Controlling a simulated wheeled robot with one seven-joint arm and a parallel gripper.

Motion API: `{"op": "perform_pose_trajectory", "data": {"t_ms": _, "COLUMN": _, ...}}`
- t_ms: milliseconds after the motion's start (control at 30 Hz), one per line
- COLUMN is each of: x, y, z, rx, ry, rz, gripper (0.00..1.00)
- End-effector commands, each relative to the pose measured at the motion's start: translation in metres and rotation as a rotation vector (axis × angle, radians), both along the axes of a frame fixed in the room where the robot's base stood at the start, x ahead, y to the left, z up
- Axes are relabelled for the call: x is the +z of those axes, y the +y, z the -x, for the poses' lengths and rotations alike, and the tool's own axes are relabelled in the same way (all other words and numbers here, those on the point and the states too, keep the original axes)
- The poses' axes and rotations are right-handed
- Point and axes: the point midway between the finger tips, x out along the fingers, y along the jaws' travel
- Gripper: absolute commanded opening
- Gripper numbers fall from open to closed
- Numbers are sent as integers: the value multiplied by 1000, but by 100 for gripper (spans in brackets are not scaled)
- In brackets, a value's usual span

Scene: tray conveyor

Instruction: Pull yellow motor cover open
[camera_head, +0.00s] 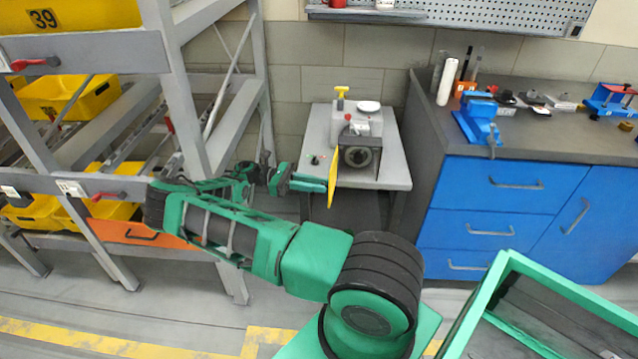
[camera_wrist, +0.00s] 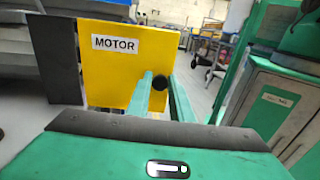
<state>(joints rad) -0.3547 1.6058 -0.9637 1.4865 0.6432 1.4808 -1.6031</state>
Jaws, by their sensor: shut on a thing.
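The yellow motor cover (camera_head: 333,183) stands swung out from the grey machine (camera_head: 357,125) on the small table, seen nearly edge-on in the head view. Behind it a dark round motor opening (camera_head: 358,157) shows. In the wrist view the cover (camera_wrist: 118,65) faces me with a "MOTOR" label and a black knob (camera_wrist: 160,83) at its right side. My gripper (camera_head: 322,185) is at the cover's left face in the head view. In the wrist view its green fingers (camera_wrist: 160,87) are closed around the knob.
A grey rack with yellow bins (camera_head: 70,97) stands close on the left, beside my arm. A blue workbench (camera_head: 490,205) with a vise (camera_head: 480,118) is on the right. A green-framed tray (camera_head: 500,290) is at the lower right. Open floor lies before the small table.

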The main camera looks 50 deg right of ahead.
Motion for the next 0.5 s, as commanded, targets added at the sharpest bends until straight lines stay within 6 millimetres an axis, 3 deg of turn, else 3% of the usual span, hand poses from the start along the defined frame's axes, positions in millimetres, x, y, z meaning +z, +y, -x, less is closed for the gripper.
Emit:
{"op": "perform_pose_trajectory", "data": {"t_ms": 100, "x": 2, "y": 3, "z": -8, "rx": 7, "ry": -5, "rz": 5, "gripper": 0}}
{"op": "perform_pose_trajectory", "data": {"t_ms": 500, "x": 3, "y": 12, "z": -11, "rx": 1, "ry": -4, "rz": 6, "gripper": 0}}
